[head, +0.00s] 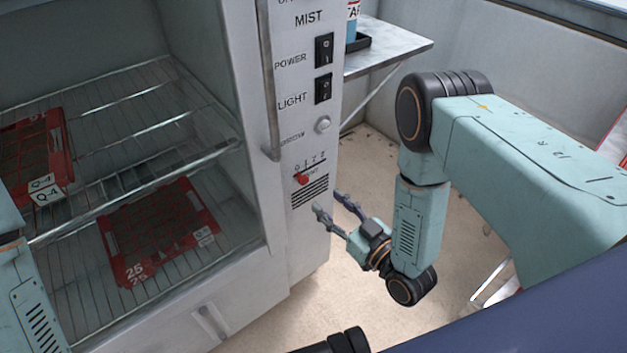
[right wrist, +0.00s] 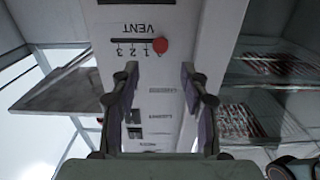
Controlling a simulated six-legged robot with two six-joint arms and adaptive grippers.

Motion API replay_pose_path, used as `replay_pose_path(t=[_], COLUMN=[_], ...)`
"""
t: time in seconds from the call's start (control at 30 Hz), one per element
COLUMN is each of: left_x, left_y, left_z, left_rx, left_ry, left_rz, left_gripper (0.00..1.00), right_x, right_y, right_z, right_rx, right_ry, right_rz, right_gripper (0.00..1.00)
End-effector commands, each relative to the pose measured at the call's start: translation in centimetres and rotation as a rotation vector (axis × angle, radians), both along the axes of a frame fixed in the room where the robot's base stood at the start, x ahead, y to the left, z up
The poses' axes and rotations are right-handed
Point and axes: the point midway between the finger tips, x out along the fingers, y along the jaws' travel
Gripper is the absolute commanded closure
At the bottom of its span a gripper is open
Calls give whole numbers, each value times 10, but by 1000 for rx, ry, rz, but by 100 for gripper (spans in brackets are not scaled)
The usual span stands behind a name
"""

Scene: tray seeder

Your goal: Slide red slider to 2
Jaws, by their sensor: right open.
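The red slider (head: 301,178) sits at the left end of the short vent scale (head: 312,166) on the white cabinet's front panel. In the right wrist view, which shows the panel upside down, the red slider (right wrist: 160,46) is at the right end of its slot, beside the 1. My right gripper (head: 327,202) is open and empty, just below and right of the slider in the head view. In the right wrist view its fingers (right wrist: 157,76) are spread, with the slider ahead between them, apart from both. My left gripper is out of view.
Above the scale are a round button (head: 322,124), the light switch (head: 323,89) and the power switch (head: 324,50). A vertical door handle (head: 268,95) runs left of them. Red trays (head: 163,234) lie on wire racks inside. A wall shelf (head: 400,47) stands right of the cabinet.

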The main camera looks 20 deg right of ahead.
Motion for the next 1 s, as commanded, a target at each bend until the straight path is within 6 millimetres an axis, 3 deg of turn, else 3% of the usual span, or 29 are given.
replay_pose_path(t=[0.17,0.6,0.97,1.0], left_x=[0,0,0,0], left_y=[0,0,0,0], left_z=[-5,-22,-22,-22], left_rx=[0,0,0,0], left_ry=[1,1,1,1], left_rz=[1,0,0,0], left_gripper=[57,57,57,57], right_x=[12,70,76,76], right_y=[7,25,25,25], right_z=[1,1,1,1], right_rx=[-4,-3,-3,-3], right_ry=[-12,-9,-5,-5], right_rz=[1,-1,-4,-4], right_gripper=[55,55,55,58])
